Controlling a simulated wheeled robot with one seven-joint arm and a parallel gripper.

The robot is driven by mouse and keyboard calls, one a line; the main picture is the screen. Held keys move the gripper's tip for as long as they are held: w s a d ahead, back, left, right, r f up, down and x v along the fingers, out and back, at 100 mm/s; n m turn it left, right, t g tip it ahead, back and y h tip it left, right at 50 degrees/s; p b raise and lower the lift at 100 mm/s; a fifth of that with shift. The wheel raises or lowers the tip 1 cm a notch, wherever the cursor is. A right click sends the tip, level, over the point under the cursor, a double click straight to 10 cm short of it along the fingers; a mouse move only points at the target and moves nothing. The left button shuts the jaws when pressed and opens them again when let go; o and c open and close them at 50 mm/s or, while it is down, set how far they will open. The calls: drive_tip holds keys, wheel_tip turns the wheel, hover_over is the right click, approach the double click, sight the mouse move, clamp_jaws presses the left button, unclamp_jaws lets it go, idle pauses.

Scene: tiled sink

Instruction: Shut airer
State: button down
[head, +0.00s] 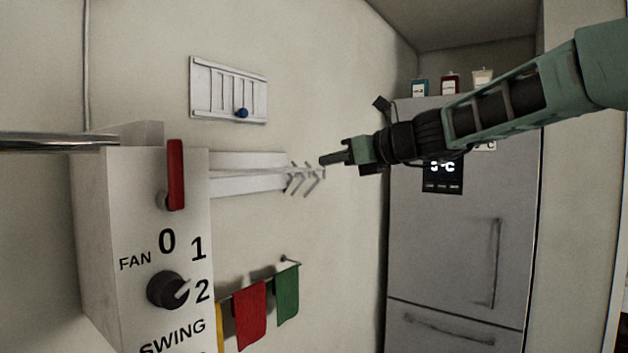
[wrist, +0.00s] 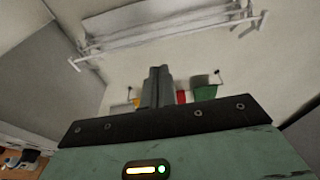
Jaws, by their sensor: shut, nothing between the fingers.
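The white wall airer (head: 240,183) is on the left wall in the head view, behind the fan box. Its thin front rail and crossed end arms (head: 304,179) stand out from its back plate. My gripper (head: 324,160) is shut and empty, pointing left beside the right end of the airer; I cannot tell whether it touches. In the wrist view the airer (wrist: 165,32) spans the top, with a rail and end brackets apart from the plate. The shut fingers (wrist: 158,74) show below it, with a gap in the picture. The fan box hides the airer's left end in the head view.
The fan box (head: 115,255) with a red lever and knob stands in the left foreground. Red (head: 250,315) and green (head: 287,295) cloths hang on a rail below the airer. A white panel with a blue knob (head: 241,112) is above. A fridge (head: 440,240) stands right.

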drive_tip(key=p, duration=0.7)
approach(273, 172)
drive_tip(key=shift+x, duration=3.4)
